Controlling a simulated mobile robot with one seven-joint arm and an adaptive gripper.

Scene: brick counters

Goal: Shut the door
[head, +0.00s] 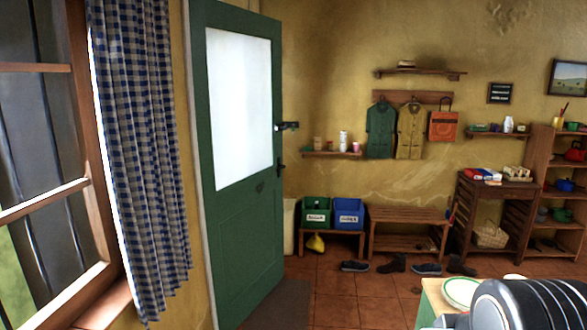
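The green door (240,235) with a large frosted glass pane (240,108) stands left of centre in the head view. It appears to stand open at an angle, its free right edge in front of the yellow back wall. A dark handle (281,169) sits at that edge, and a dark latch-like fitting (288,126) sticks out above it. The left edge is beside a pale frame strip near the curtain. A dark and grey part of my arm shows at the bottom right, well away from the door. My gripper's fingers are not in view.
A dark mat (278,303) lies by the door's foot. Green (316,212) and blue (348,213) bins, a bench (407,216) and several shoes line the back wall. A checked curtain (145,150) hangs left. A table corner (432,300) with a plate (461,291) is near my arm.

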